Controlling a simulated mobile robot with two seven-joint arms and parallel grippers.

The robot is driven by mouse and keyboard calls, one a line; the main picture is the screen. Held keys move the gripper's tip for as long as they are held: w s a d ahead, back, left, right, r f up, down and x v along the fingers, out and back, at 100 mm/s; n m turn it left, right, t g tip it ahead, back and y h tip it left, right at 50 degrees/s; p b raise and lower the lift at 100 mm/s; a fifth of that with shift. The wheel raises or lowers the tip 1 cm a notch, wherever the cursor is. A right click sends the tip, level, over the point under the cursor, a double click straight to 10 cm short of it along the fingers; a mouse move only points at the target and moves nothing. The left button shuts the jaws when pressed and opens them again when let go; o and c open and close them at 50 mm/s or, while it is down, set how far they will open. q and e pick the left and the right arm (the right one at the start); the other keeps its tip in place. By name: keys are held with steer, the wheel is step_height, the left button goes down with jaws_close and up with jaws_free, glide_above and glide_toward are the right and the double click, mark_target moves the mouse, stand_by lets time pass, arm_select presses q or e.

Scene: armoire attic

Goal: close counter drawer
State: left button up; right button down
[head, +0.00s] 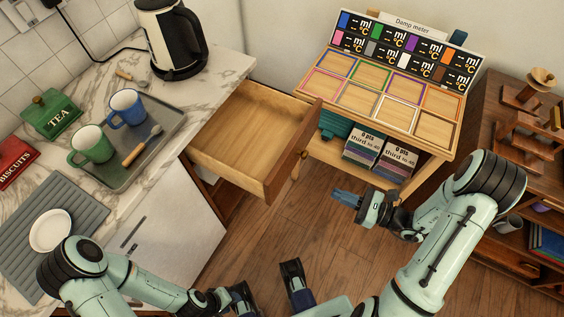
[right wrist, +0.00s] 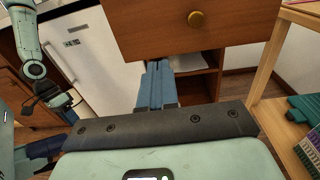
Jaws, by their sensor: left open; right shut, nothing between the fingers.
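The wooden counter drawer (head: 240,128) is pulled well out from under the marble counter and looks empty. Its front panel (right wrist: 150,32) and round brass knob (right wrist: 196,18) fill the top of the right wrist view. My right gripper (head: 340,194) is shut and empty, in front of the drawer front and to its right in the head view. Its blue fingers (right wrist: 157,68) show just below the panel's lower edge in the right wrist view; I cannot tell whether they touch it. My left gripper (head: 267,284) is open and empty near the bottom of the head view, away from the drawer.
The counter (head: 205,92) holds a kettle (head: 172,40) and a tray (head: 150,150) with two mugs. A wooden stand (head: 390,140) with coloured frames stands right of the drawer. A shelf unit (head: 500,90) is at far right. Wooden floor (head: 330,240) lies open in front.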

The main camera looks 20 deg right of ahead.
arm_select(q)
steer(key=shift+w+f+b, duration=0.15)
steer(key=shift+f+b, duration=0.2)
steer(key=shift+f, duration=0.05)
arm_select(e)
glide_toward(289, 167)
steer(key=shift+t, duration=0.4)
steer(key=x, duration=0.7)
steer(key=shift+s+f, duration=0.15)
steer(key=shift+f, duration=0.2)
